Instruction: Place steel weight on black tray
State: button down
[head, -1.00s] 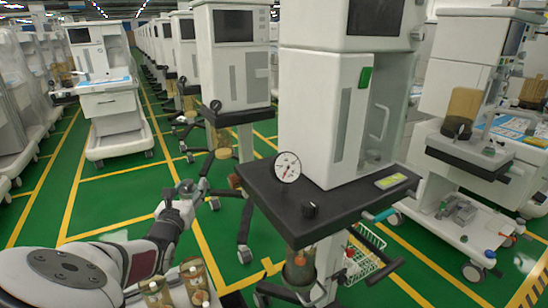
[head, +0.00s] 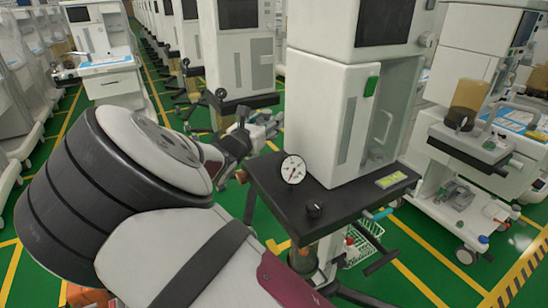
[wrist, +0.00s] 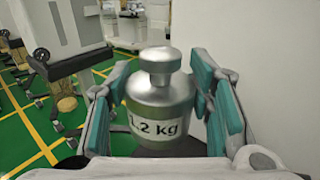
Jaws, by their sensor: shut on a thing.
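My gripper (wrist: 160,98) is shut on a steel weight (wrist: 163,90), a shiny cylinder with a knob on top and a "1.2 kg" label. The weight stands upright between teal finger pads in the wrist view. In the head view my gripper (head: 257,130) is in the air, beyond and left of the black tray; the weight is hard to make out there. The black tray (head: 345,204) is the flat dark shelf at the front of the near white cart, apart from my gripper. My arm covers much of the lower left.
The white cart body (head: 325,125) rises behind the tray. A wire basket (head: 362,245) hangs below. Another cart (head: 480,150) stands at right.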

jog(key=shift+d, duration=0.2)
notch_tip(320, 180, down, 5)
jog(key=shift+w+d+r, duration=0.1)
jog(key=shift+f+b, duration=0.45)
jog(key=shift+f, duration=1.8)
jog(key=shift+f, duration=0.1)
jog(key=c, duration=0.8)
grip_release()
jog(key=shift+f, duration=0.2)
jog(key=shift+r, duration=0.1)
